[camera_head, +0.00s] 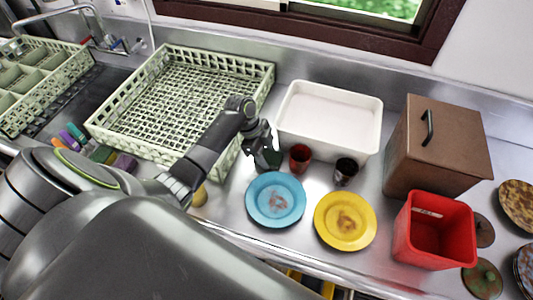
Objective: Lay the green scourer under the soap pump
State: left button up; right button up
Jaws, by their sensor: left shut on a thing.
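My left gripper (258,139) reaches over the counter from the left, pointing down just behind the blue plate. It is shut on a dark green thing (268,159), apparently a cup, partly hidden by the fingers. Whether it touches the counter I cannot tell. A small dull green block (101,154), possibly the green scourer, lies at the left beside a purple block (125,162), partly behind my arm. I cannot make out a soap pump. My right gripper is not in view.
A red-brown cup (300,157) and a dark cup (345,171) stand by a white basin (329,113). A blue plate (275,199), yellow plate (345,221), red bin (432,231) and brown box (437,151) fill the right. A green rack (180,96) stands behind my arm.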

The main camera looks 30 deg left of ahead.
pick_arm(q)
jog(key=o, duration=1)
jog(key=shift+f, duration=0.15)
